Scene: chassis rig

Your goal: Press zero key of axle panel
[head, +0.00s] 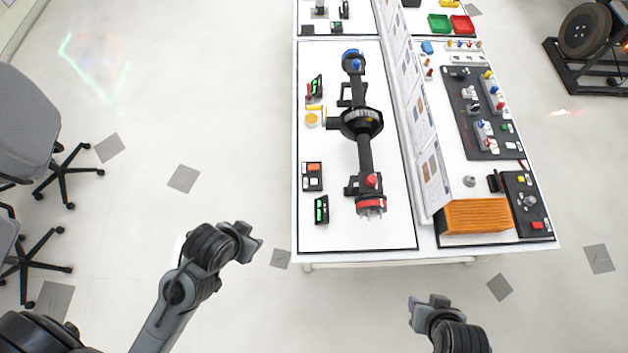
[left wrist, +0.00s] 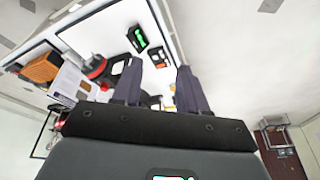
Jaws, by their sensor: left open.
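The white axle panel (head: 385,230) lies on the table and carries a black axle (head: 364,150) with red and blue end parts. Along its left edge stand a small green-lit display (head: 321,210) and a box with orange and white buttons (head: 313,176). Another lit display (head: 315,88) is farther back. Key labels are too small to read, so I cannot tell which is the zero key. My left gripper (head: 252,243) is open and empty, left of the table's front corner. In the left wrist view a lit display (left wrist: 137,39) and the button box (left wrist: 158,56) show beyond the fingers.
An upright divider (head: 425,130) separates the axle side from an orange ribbed block (head: 475,215) and a dark board (head: 480,115). My right gripper (head: 431,302) is in front of the table. Chairs (head: 25,125) stand at left; floor between is clear.

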